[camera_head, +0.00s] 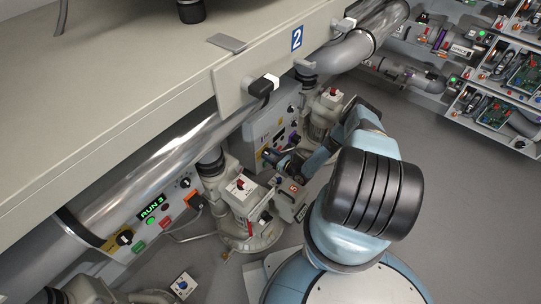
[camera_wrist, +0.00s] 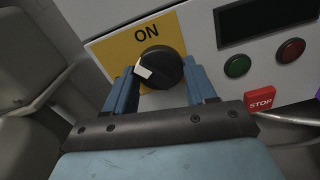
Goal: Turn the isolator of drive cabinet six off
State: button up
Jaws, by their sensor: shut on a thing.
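In the wrist view, the isolator is a black rotary knob (camera_wrist: 162,68) on a yellow plate (camera_wrist: 108,48) marked ON. Its white pointer mark faces left and slightly down, away from the ON lettering above it. My gripper (camera_wrist: 163,84) has its blue fingers on either side of the knob and is shut on it. The lower part of the yellow plate is hidden behind the gripper. In the head view, my gripper (camera_head: 274,157) is at the grey cabinet (camera_head: 257,133) under the bench edge; the knob is too small to make out there. No cabinet number six is readable.
Beside the knob are a dark display (camera_wrist: 265,18), a green button (camera_wrist: 237,66), a red button (camera_wrist: 290,50) and a red STOP label (camera_wrist: 260,100). In the head view, a box with a red 5 label (camera_head: 293,187) stands close below my arm. A large pipe (camera_head: 150,175) runs along the bench.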

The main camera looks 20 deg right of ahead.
jog(key=n, duration=1)
jog(key=shift+d+f+n, duration=0.15)
jog(key=shift+d+n, duration=0.05)
jog(key=shift+n, duration=0.4)
jog(key=o, duration=1)
jog(key=shift+a, duration=0.15)
jog(key=shift+o, duration=0.2)
